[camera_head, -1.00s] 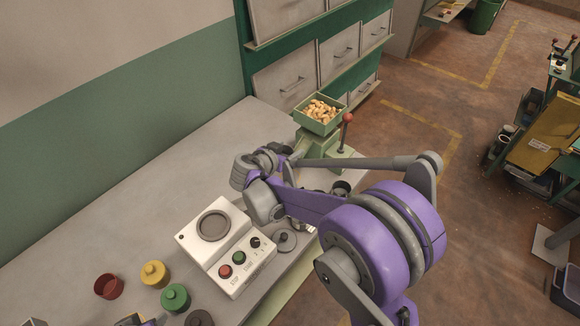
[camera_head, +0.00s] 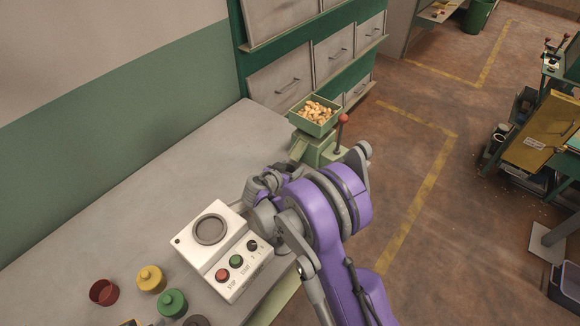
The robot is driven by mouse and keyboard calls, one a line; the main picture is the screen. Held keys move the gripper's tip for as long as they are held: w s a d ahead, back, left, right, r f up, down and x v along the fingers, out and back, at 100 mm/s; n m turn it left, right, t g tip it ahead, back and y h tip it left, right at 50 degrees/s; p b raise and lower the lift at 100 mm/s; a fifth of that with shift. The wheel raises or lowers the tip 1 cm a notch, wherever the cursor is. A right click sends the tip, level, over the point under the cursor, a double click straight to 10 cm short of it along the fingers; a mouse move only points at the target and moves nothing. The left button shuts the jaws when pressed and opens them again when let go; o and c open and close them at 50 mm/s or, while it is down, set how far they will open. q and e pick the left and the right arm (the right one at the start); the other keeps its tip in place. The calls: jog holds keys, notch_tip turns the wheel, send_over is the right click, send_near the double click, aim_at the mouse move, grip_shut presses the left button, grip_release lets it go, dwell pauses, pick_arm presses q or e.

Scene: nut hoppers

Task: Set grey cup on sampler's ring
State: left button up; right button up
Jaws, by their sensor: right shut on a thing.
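My right gripper (camera_head: 262,184) is above the worktop, behind the white box and in front of the green nut device. It is shut on a grey, rounded thing that looks like the grey cup, mostly hidden by the fingers and my wrist. The green device (camera_head: 318,149) has a tray of nuts (camera_head: 317,111) on top and a red-knobbed lever (camera_head: 341,132) at its right. I see no ring on it, and my arm covers its near side. The white box (camera_head: 195,242) has a round grey dish (camera_head: 210,230) on top.
A red cup (camera_head: 103,293), a yellow lidded pot (camera_head: 151,279), a green lidded pot (camera_head: 173,303) and a dark lid (camera_head: 197,321) stand at the front left. The worktop (camera_head: 130,225) behind the white box is clear. Grey drawers (camera_head: 288,80) rise behind the green device.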

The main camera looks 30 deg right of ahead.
jog(key=shift+s+a, duration=0.1)
jog(key=shift+f, duration=0.1)
jog(key=o, duration=1.3)
jog(key=shift+r, duration=0.3)
jog(key=v, duration=0.6)
jog(key=shift+s+a, duration=0.15)
jog(key=shift+s+a+r, duration=0.3)
jog(key=shift+s+a, duration=0.05)
jog(key=shift+s, duration=0.05)
jog(key=shift+s+a+r+n+g+y, duration=0.25)
jog(key=shift+s+a+r+n+y, duration=0.95)
jog(key=shift+s, duration=3.2)
jog(key=shift+s+a+r+n+g+y, duration=0.3)
jog(key=shift+s+a+n+y, duration=2.05)
jog(key=shift+s, duration=2.05)
jog(key=shift+s+a+r+n+g+y, duration=0.25)
jog(key=shift+s+a+r+n+y, duration=0.85)
jog(key=shift+s, duration=3.3)
